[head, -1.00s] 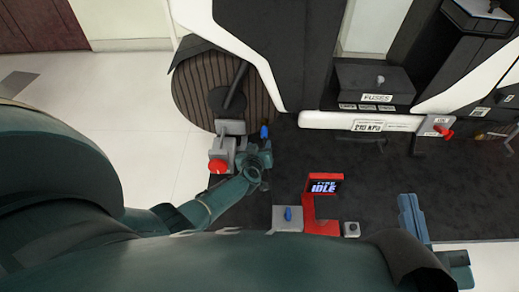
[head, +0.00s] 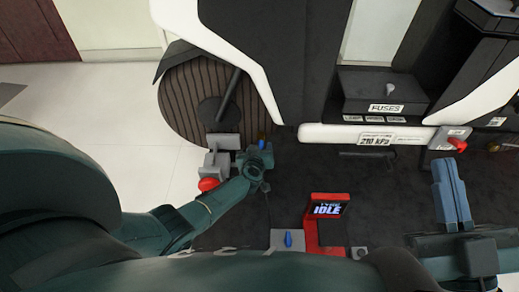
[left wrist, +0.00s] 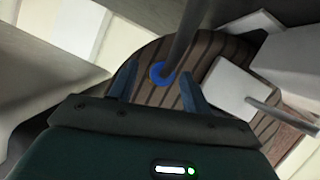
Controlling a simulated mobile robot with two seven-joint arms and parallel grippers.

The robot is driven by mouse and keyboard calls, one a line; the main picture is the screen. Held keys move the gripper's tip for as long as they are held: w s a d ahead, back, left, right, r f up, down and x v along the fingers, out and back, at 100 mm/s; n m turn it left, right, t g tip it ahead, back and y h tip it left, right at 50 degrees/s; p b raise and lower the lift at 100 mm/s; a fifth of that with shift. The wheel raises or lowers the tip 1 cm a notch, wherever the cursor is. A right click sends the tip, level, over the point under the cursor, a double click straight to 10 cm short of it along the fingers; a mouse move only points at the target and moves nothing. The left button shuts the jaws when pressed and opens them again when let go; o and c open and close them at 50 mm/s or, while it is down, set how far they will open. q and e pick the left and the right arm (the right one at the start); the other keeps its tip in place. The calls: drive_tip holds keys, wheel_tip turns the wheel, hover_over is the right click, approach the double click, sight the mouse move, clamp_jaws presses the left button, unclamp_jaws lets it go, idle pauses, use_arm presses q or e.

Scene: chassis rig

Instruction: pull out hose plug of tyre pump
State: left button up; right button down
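The red tyre pump (head: 314,222) stands on the dark floor mat, its screen reading IDLE. My left gripper (head: 260,150) is low beside the tyre, next to a small blue piece (head: 262,136). In the left wrist view my left gripper (left wrist: 160,90) has its fingers apart, with a round blue piece (left wrist: 158,76) beyond and between them. A dark rod crosses by that piece; I cannot tell whether they join. My right gripper (head: 450,190) is raised at the right, away from the pump; its finger gap is unclear.
A ribbed brown tyre (head: 190,95) is at the left, with a grey fixture with a red knob (head: 208,184) below it. A white-and-black chassis holds a FUSES box (head: 385,92). A red knob (head: 457,144) sits at right. Mat between tyre and pump is mostly clear.

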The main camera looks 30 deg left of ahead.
use_arm(q)
clamp_jaws()
drive_tip(key=shift+s+d+f+p, duration=0.1)
drive_tip(key=shift+s+d+p, duration=0.25)
drive_tip(key=shift+s, duration=0.4)
drive_tip(key=shift+s+d+f+p, duration=0.1)
drive_tip(key=shift+s+d+p, duration=0.25)
drive_tip(key=shift+s, duration=0.4)
drive_tip(key=shift+s+d+f+p, duration=0.1)
drive_tip(key=shift+s+d+p, duration=0.25)
drive_tip(key=shift+s, duration=0.4)
